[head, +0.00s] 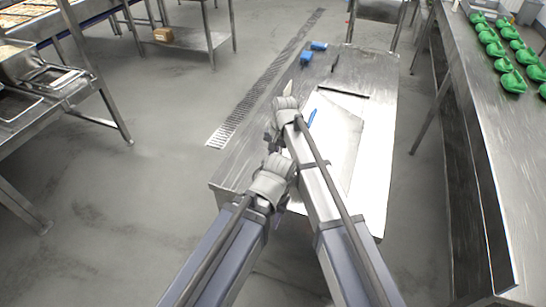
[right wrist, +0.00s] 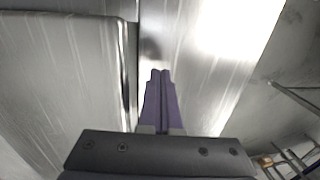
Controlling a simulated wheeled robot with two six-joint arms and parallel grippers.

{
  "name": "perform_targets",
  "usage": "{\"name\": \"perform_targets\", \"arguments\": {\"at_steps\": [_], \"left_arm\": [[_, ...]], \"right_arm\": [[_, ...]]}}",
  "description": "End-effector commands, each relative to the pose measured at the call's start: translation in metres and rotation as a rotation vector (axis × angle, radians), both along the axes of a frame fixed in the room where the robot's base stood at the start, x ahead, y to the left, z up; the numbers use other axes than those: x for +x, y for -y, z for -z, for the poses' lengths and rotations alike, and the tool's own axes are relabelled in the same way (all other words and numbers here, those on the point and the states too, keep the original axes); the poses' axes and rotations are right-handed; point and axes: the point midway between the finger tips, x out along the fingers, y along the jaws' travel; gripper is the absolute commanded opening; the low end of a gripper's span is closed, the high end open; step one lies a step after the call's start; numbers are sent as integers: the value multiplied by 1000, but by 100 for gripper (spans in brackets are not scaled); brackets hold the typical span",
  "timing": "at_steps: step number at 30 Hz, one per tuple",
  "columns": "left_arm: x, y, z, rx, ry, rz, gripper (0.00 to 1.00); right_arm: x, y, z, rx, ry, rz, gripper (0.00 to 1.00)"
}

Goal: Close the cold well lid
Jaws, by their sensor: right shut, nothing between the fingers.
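A pale, bright flat panel (head: 342,140), which looks like the cold well lid, lies on the low steel table (head: 235,170), with a dark bar (head: 343,92) along its far edge. I cannot tell whether it covers the well. My right gripper (right wrist: 160,73) is shut and empty in the right wrist view, its purple fingers over steel surfaces near a raised panel edge (right wrist: 122,70). Contact is unclear. In the head view my left gripper (head: 272,178) is near the table's left front side.
Blue items (head: 306,58) and a thin black item (head: 335,63) lie at the table's far end. A counter with several green containers (head: 513,82) stands at right. Grey floor (head: 150,190) is open at left.

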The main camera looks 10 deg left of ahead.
Motion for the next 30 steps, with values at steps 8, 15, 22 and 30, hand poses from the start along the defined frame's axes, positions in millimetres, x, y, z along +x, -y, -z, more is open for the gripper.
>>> {"name": "perform_targets", "arguments": {"at_steps": [8,15,22,30], "left_arm": [[0,0,0,0,0,0,35],[0,0,0,0,0,0,35],[0,0,-9,0,0,0,35],[0,0,-39,0,0,0,35]], "right_arm": [[0,0,0,0,0,0,0],[0,0,0,0,0,0,0],[0,1,-9,0,0,0,0],[-2,5,-39,0,0,0,0]]}}
